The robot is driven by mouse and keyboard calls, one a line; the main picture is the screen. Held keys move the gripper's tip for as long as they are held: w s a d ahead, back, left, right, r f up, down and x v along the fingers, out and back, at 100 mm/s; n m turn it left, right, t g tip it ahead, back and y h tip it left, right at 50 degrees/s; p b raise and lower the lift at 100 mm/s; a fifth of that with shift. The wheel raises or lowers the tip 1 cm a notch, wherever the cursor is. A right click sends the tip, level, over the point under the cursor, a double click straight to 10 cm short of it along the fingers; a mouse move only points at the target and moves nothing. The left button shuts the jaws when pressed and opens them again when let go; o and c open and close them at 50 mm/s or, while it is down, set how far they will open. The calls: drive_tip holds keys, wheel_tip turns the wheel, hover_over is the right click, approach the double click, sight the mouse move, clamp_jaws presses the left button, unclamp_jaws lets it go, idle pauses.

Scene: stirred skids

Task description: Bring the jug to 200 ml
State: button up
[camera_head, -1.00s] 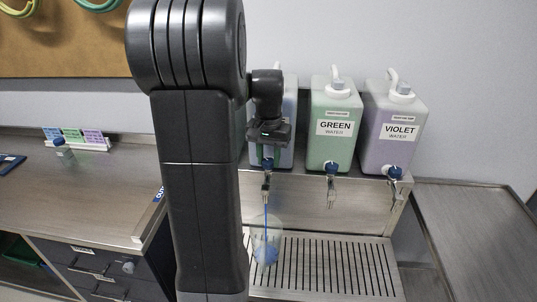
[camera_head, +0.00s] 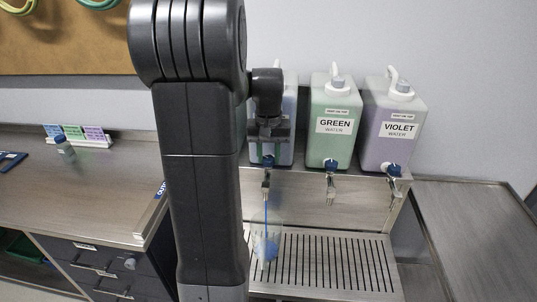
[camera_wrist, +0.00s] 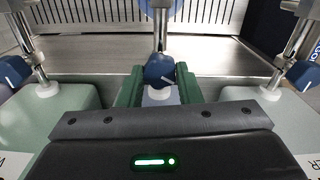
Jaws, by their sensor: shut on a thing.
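The jug's scale is too small to read. Blue liquid in the jug also shows behind the tap at the top of the wrist view (camera_wrist: 155,8).
The green water dispenser (camera_head: 335,125) and violet water dispenser (camera_head: 394,125) stand to the right, with no stream at their taps. The slotted tray (camera_head: 335,265) is clear right of the jug.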

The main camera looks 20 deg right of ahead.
drive_tip(key=o, duration=1)
drive_tip(key=shift+r, duration=0.1)
wheel_tip(320, 180, up, 14)
drive_tip(key=shift+f, duration=0.15)
